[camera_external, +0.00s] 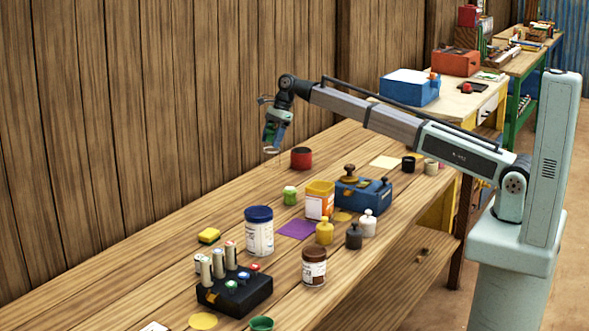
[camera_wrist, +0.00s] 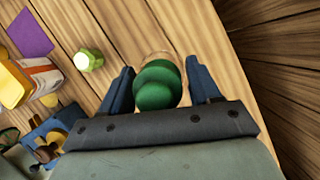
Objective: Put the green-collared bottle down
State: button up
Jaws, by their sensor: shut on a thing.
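The green-collared bottle (camera_wrist: 157,88) is between the two blue fingers of my gripper (camera_wrist: 160,80) in the wrist view, seen from above. Its rounded green top and collar show; a faint clear outline shows beyond them, and the rest of the bottle is hidden. My gripper (camera_external: 271,146) is shut on it. In the external view my gripper points down over the far side of the wooden bench (camera_external: 190,225), near the plank wall. A gap seems to lie between it and the bench top, but the exact height of the bottle's base is unclear.
A red pot (camera_external: 301,158) stands right of my gripper. A small green jar (camera_external: 290,195), an orange-white box (camera_external: 319,200), a blue box with brass parts (camera_external: 362,193) and a purple mat (camera_external: 297,229) lie nearer. The bench left of my gripper along the wall is mostly bare.

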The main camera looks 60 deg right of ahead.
aim_at(267, 169)
jog(key=shift+f, duration=3.15)
jog(key=o, duration=1.4)
jog(key=shift+f, duration=0.15)
jog(key=v, duration=1.2)
